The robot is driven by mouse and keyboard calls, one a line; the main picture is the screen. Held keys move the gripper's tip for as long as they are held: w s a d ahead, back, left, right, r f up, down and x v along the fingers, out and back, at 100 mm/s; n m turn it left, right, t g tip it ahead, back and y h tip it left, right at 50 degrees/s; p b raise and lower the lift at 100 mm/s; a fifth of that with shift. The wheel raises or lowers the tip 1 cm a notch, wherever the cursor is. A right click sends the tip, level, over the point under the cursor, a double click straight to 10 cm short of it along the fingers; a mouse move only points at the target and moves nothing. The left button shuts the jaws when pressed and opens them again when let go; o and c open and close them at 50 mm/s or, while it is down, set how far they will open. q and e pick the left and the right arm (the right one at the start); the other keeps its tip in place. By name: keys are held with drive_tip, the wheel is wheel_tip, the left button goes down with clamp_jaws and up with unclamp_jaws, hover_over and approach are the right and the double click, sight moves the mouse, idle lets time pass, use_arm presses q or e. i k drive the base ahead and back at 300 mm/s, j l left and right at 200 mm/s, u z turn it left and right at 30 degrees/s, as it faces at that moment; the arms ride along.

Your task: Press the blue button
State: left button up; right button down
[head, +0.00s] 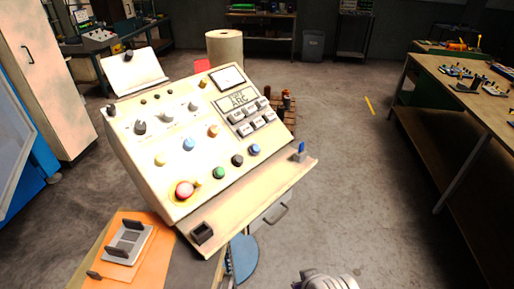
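A beige control console with a sloped panel (181,105) stands left of centre in the head view, turned at an angle to me. Two blue round buttons show on it. A lighter blue button (190,144) sits in the middle of the panel, and a darker blue button (254,150) sits at the right of the lower row. Nothing touches or covers either one.
The lower row also holds a red mushroom button (184,189), a green button (219,173) and a black button (237,160). A ledge (255,200) sticks out below, with a small blue-topped part (301,148). A workbench (465,85) stands right; the floor between is clear.

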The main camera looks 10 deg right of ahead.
sight(255, 149)
drive_tip(key=k+l+u, duration=0.1)
drive_tip(key=l, duration=0.35)
drive_tip(key=k+l, duration=0.1)
drive_tip(key=l, duration=0.3)
drive_tip(key=i+l+u, duration=0.1)
drive_tip(key=l, duration=0.25)
drive_tip(key=i+l+u, duration=0.1)
drive_tip(key=i+l, duration=0.15)
drive_tip(key=i+l+u, duration=0.1)
drive_tip(key=l, duration=0.35)
drive_tip(key=i+u, duration=0.1)
drive_tip(key=i, duration=0.25)
